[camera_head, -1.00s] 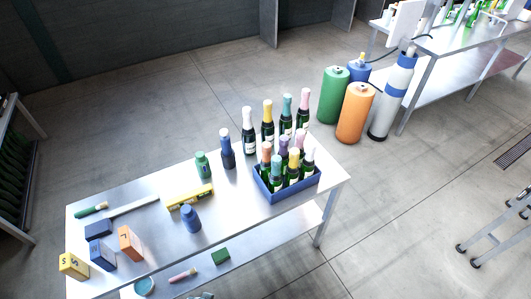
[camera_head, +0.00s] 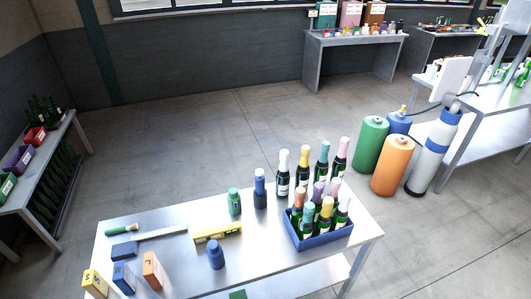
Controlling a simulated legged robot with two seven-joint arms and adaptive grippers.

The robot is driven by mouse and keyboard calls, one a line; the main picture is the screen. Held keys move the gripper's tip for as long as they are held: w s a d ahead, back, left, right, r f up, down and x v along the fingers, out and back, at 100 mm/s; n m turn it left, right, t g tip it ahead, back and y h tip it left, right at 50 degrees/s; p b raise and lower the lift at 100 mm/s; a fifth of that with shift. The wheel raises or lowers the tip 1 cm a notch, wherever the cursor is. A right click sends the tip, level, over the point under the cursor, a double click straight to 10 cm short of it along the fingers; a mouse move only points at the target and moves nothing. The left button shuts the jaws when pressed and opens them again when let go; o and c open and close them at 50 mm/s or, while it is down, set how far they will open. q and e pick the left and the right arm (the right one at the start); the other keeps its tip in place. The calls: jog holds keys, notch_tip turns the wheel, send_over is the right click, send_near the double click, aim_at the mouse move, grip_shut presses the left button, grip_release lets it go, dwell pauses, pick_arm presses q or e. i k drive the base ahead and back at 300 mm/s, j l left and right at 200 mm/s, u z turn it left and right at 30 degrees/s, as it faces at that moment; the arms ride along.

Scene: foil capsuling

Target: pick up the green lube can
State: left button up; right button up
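A small green can (camera_head: 234,201) stands upright on the metal table (camera_head: 180,222). It is behind the yellow box (camera_head: 217,232) and left of a dark blue bottle-like holder (camera_head: 260,190). I take it for the green lube can; its label is too small to read. A similar blue can (camera_head: 216,255) stands nearer the front edge. Neither of my grippers shows in this view.
A blue crate (camera_head: 322,241) full of foil-topped bottles stands at the table's right end, with several bottles behind it. Left lie a green-handled tool (camera_head: 122,231) and several small boxes (camera_head: 153,271). Gas cylinders (camera_head: 393,165) stand on the floor beyond.

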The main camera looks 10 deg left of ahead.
aim_at(233, 197)
jog(key=z, duration=11.25)
